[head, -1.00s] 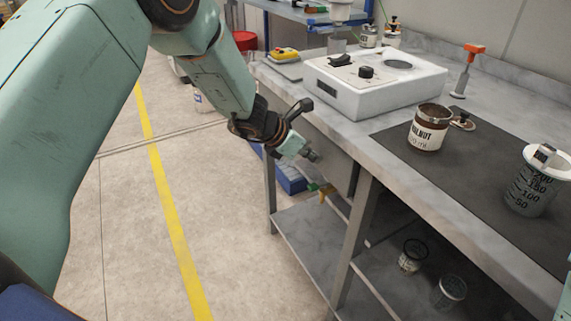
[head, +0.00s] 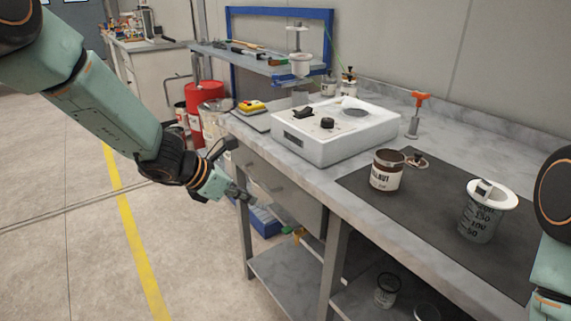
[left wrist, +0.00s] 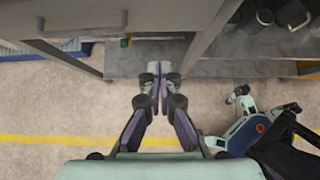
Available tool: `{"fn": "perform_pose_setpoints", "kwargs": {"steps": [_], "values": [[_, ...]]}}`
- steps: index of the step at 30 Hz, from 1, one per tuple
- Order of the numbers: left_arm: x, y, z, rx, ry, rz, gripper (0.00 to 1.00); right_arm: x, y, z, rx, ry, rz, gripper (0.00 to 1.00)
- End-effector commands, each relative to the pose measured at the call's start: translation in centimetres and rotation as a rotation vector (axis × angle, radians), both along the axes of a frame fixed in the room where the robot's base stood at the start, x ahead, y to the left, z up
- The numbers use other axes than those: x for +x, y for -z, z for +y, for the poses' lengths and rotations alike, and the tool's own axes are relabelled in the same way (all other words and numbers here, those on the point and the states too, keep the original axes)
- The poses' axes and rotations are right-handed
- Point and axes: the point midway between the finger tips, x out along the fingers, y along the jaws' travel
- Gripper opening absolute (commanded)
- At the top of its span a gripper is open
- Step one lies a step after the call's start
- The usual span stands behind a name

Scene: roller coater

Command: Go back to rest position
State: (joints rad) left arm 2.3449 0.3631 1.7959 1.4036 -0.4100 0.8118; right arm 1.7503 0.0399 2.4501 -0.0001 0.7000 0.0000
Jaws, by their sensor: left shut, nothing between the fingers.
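My left gripper (head: 240,192) hangs in the air in front of the bench's drawer side, below the level of the bench top. It is shut and empty; in the left wrist view its two fingers (left wrist: 160,85) meet with nothing between them. Part of my right arm (head: 553,230) shows at the right edge of the head view, but its gripper is out of view there. The workbench (head: 245,130) stands to the right of my left gripper, apart from it.
On the bench are a white machine (head: 340,135), a walnut-labelled can (head: 387,172) with its lid off, a graduated beaker (head: 480,225) and an orange-handled tool (head: 417,112). A lower shelf (head: 285,280) holds jars. The floor at left is clear.

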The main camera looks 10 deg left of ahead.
Motion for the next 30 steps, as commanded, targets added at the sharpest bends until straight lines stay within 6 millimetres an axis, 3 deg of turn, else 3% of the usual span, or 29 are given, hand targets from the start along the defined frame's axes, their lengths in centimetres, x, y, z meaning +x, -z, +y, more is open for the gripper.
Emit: {"fn": "perform_pose_setpoints", "kwargs": {"steps": [5,8,12,17,23,27,30], "values": [[-0.5,1.3,1.5,0.152,0.075,-0.028,0.00,0.0,0.1,0.0,0.000,0.000,0.000,0.40],[-3.2,4.1,3.4,0.409,0.254,-0.027,0.00,0.0,0.1,0.0,0.000,0.000,0.000,0.40],[-8.1,8.6,5.6,0.763,0.599,-0.010,0.00,0.0,0.1,0.0,0.000,0.000,0.000,0.40],[-13.8,13.2,6.9,1.067,1.048,-0.022,0.00,0.0,0.1,0.0,0.000,0.000,0.001,0.40],[-21.9,18.1,5.2,1.254,1.654,-0.161,0.00,0.0,0.1,0.0,0.000,0.000,0.000,0.40],[-29.5,20.9,2.1,1.195,2.013,-0.330,0.00,0.0,0.1,0.0,0.000,0.000,0.000,0.40],[-34.3,22.0,0.6,1.089,2.139,-0.379,0.00,0.0,0.1,0.0,0.000,0.000,0.000,0.40]]}}
